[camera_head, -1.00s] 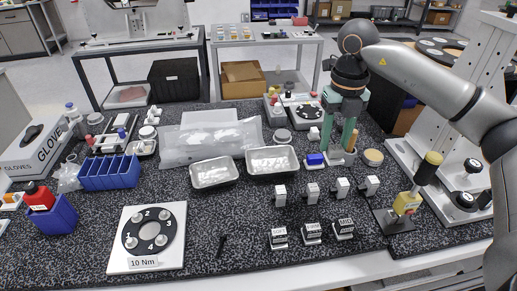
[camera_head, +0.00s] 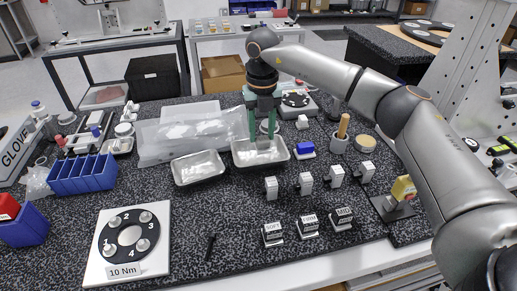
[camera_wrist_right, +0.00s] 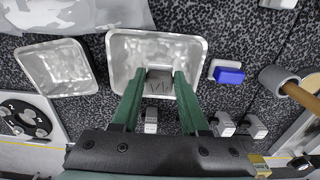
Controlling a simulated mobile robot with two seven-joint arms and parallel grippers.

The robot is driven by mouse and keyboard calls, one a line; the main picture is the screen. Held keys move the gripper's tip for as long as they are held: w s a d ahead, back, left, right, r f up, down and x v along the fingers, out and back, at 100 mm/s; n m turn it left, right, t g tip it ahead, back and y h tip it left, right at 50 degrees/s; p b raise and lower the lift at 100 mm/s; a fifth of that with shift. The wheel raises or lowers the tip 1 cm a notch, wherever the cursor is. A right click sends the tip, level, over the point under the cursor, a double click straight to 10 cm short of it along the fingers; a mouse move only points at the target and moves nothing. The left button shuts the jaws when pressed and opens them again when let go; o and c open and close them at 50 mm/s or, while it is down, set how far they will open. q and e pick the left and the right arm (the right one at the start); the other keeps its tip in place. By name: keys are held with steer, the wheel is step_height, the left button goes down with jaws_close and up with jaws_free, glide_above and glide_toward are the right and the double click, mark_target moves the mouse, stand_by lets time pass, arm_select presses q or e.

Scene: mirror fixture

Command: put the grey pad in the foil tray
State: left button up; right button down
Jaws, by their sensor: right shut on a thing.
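Two foil trays lie side by side on the speckled bench. The right-hand foil tray (camera_head: 262,164) is under my right gripper (camera_head: 262,136); it also shows in the right wrist view (camera_wrist_right: 118,62). The other foil tray (camera_head: 198,168) is just to its left. In the wrist view my right gripper (camera_wrist_right: 162,76) has its green fingers over the right-hand tray, with a small grey pad (camera_wrist_right: 160,87) between the tips. The head view hardly shows the pad, and I cannot tell if it touches the tray floor. My left gripper is not in view.
A blue block on a white base (camera_head: 304,149) and a grey cup with a wooden handle (camera_head: 340,140) stand right of the tray. Several small white blocks stand in front. A plastic bag (camera_head: 180,142) lies behind the trays. Bare bench lies in front of the left tray.

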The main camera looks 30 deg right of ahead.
mark_target(259, 143)
steer(key=shift+w+a+f, duration=0.2)
steer(key=shift+w+f, duration=0.1)
steer(key=shift+f, duration=0.15)
step_height(259, 143, down, 3)
steer(key=b, duration=0.3)
steer(key=shift+w+f, duration=0.1)
steer(key=shift+f, duration=0.05)
steer(key=shift+c, duration=2.1)
jaws_free()
step_height(259, 143, up, 12)
steer(key=shift+p, duration=0.3)
